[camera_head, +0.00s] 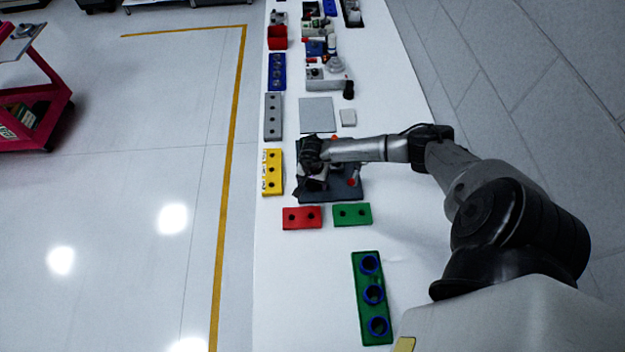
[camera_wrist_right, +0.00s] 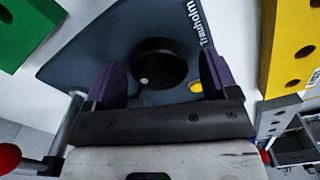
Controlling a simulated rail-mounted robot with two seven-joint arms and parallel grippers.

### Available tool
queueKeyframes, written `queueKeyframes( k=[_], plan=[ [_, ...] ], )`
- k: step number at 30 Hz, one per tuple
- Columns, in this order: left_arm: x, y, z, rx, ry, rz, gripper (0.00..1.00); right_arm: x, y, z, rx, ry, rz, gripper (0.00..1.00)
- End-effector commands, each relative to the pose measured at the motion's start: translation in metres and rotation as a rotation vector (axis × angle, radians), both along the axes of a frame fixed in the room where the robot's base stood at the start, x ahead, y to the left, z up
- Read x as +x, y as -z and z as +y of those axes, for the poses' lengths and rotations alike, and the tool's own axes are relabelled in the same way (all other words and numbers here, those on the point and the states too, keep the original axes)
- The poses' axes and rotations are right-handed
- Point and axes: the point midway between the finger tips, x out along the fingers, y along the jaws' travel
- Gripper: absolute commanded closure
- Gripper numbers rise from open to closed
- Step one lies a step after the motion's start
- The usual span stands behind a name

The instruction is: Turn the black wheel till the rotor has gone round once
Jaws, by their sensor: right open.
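The black wheel (camera_wrist_right: 160,62) shows in the right wrist view as a round dark knob with a pale dot near its rim. It sits on a dark blue-grey base plate (camera_wrist_right: 85,62) marked "Trauholm". My right gripper (camera_wrist_right: 163,72) is open, with one purple finger on each side of the wheel in the picture. Gaps show between fingers and wheel; contact is not visible. In the head view my right gripper (camera_head: 312,160) is over the dark base (camera_head: 335,192) and hides the wheel. I cannot make out the rotor clearly. My left gripper is not in view.
A yellow block (camera_head: 272,172) stands left of the base; red (camera_head: 302,217) and green (camera_head: 352,214) blocks lie in front. A metal rod (camera_wrist_right: 68,122) and red knob (camera_wrist_right: 9,157) show in the wrist view. The white table (camera_head: 300,290) is clear at front left.

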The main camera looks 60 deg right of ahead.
Motion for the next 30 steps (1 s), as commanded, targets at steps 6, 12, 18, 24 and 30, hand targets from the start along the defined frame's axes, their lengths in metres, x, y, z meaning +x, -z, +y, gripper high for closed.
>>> queueKeyframes(
  k=[6, 12, 18, 24, 30],
  plan=[
    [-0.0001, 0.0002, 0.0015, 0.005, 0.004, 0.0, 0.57, -0.0001, -0.0002, -0.0001, 0.0, 0.0, 0.0, 0.33],
    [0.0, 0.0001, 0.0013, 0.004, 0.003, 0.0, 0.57, -0.0001, -0.0003, -0.0001, 0.0, 0.001, 0.0, 0.53],
    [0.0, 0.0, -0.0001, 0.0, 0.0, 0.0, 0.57, -0.0001, -0.0003, -0.0001, 0.0, 0.001, 0.0, 0.69],
    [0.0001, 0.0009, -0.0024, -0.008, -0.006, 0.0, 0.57, -0.0002, -0.0001, -0.0004, 0.0, 0.024, 0.001, 0.69],
    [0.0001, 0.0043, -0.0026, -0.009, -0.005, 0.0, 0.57, -0.0003, 0.0002, -0.0008, 0.0, 0.123, 0.001, 0.69]
  ],
)
